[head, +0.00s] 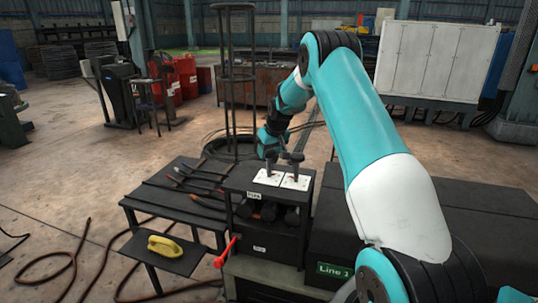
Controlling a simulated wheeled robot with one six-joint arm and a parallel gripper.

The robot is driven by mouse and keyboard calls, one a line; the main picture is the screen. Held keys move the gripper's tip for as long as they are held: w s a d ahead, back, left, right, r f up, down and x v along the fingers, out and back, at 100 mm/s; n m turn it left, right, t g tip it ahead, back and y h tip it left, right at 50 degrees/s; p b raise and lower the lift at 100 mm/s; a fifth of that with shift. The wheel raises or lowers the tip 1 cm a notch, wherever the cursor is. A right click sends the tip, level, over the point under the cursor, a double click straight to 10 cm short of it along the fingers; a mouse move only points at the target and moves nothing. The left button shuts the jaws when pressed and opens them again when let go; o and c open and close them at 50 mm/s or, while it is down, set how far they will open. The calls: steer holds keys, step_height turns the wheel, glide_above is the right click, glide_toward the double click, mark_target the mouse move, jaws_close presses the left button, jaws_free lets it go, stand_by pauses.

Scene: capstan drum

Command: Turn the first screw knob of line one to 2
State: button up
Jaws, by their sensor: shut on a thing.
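In the head view, a dark box-shaped stand (268,188) carries two white dial plates with small red marks, a left plate (266,181) and a right plate (298,184). A dark upright shape rises over each plate. My gripper (271,166) points down over the plates from the teal wrist and is shut on a screw knob, seemingly the one on the left plate. The fingers and the knob are small and dark and blend together. The numbers and the pointer position are too small to read. A green "Line 1" sign (335,270) is on the front.
A red lever (226,252) sticks out at the stand's lower left. A dark table (150,205) with tools stands to the left, with a yellow object (165,246) on its lower shelf. A tall dark frame (234,80) rises behind. Hoses lie on the floor.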

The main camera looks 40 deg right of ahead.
steer(key=n, duration=0.1)
steer(key=n+y, duration=0.1)
steer(key=n, duration=0.1)
steer(key=n+y, duration=0.1)
steer(key=n, duration=0.1)
steer(key=shift+d+f+b, duration=0.1)
steer(key=shift+d+b, duration=0.15)
steer(key=shift+b, duration=0.15)
steer(key=n+y, duration=0.1)
steer(key=n, duration=0.2)
steer(key=n+g+y+p, duration=0.1)
steer(key=n, duration=0.2)
stand_by(0.3)
steer(key=o, duration=0.9)
